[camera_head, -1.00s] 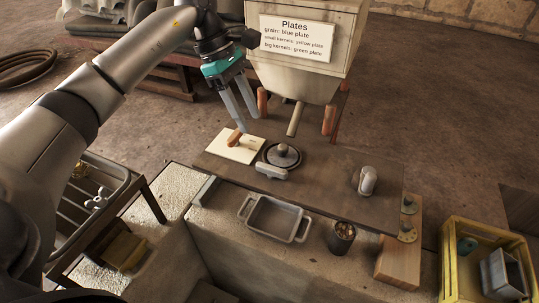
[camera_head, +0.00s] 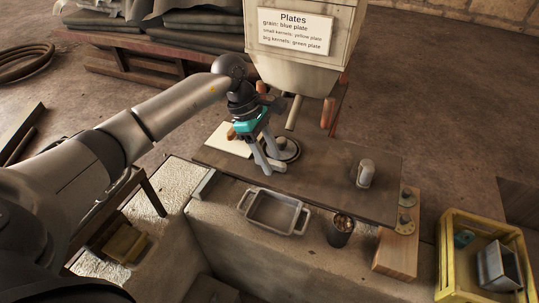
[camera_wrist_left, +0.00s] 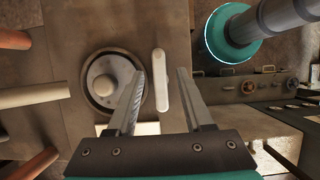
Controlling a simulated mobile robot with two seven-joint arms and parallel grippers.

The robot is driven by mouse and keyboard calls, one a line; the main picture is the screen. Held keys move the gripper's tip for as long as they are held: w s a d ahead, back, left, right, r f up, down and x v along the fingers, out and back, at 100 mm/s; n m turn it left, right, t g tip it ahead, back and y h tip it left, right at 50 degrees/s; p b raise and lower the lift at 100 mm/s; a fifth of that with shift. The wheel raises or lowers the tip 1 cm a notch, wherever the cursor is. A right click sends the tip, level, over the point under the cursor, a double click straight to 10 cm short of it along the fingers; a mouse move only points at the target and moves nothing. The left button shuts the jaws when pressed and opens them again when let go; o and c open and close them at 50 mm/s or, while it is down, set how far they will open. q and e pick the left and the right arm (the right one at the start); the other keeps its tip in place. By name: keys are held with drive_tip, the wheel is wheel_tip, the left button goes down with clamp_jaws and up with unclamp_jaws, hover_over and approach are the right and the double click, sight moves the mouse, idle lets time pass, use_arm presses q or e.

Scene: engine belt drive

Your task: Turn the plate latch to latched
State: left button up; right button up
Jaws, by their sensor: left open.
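The plate latch is probably the pale rounded bar beside the round lidded disc; it shows upright in the left wrist view (camera_wrist_left: 161,82). The disc, with a central knob, shows in the head view (camera_head: 293,152) and the left wrist view (camera_wrist_left: 100,108). My left gripper (camera_head: 272,168) is open, pointing down over the bar. In the left wrist view its fingers (camera_wrist_left: 160,75) stand on either side of the bar, with gaps visible on both sides. I cannot tell how far the fingertips are above the board. In the head view the fingers partly hide the bar. My right gripper is not in view.
A cream square plate (camera_head: 222,142) lies left of the disc. A hopper with a "Plates" sign (camera_head: 290,32) stands behind. A grey tray (camera_head: 262,222), a dark cup (camera_head: 340,231) and a yellow crate (camera_head: 447,262) are in front and right.

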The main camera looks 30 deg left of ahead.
use_arm(q)
clamp_jaws()
idle(0.5)
